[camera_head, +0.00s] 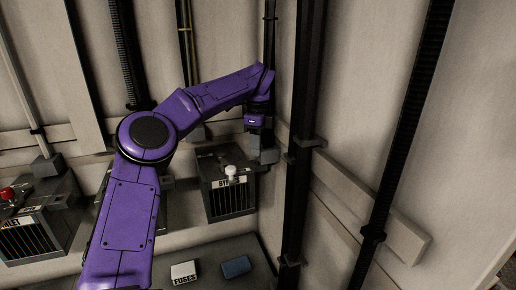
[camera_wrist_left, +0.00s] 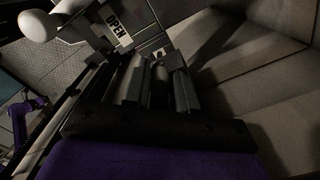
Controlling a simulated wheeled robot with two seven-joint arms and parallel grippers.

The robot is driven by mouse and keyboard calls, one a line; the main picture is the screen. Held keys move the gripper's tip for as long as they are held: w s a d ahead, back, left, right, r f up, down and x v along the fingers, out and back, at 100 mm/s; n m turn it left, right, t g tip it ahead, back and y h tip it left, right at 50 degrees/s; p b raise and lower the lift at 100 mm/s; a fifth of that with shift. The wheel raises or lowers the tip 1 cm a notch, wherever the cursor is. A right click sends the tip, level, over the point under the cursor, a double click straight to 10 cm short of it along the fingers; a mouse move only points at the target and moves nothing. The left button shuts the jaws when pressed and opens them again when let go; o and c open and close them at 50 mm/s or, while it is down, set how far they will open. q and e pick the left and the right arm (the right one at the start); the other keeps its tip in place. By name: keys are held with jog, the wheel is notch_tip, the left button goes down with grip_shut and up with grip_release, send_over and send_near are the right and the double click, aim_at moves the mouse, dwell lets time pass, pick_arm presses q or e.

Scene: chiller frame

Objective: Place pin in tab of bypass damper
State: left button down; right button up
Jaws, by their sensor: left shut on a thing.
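The bypass damper (camera_head: 230,187) is a dark grey slatted box on the wall, with a label and a white knob (camera_head: 231,171). My left gripper (camera_head: 264,150) points down at the box's upper right corner. Just beyond the fingertips are a metal bracket, the OPEN label (camera_wrist_left: 119,37) and the white knob (camera_wrist_left: 38,25). Whether the pin is in the tab cannot be told. My right gripper is not in view.
A dark vertical post (camera_head: 298,150) stands close to the right of my gripper. Another slatted box with a red knob (camera_head: 8,193) is at the left. A white FUSES box (camera_head: 184,272) and a blue box (camera_head: 236,267) lie on the grey surface below.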

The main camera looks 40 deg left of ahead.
pick_arm(q)
notch_tip(320, 180, down, 2)
jog(key=shift+f, duration=0.1)
jog(key=shift+a, duration=0.1)
jog(key=shift+f, duration=0.1)
jog(key=shift+f, duration=0.15)
jog(key=c, duration=0.9)
grip_release()
jog(key=shift+r, duration=0.2)
notch_tip(320, 180, up, 12)
jog(key=shift+r+p, duration=0.1)
jog(key=shift+p, duration=1.1)
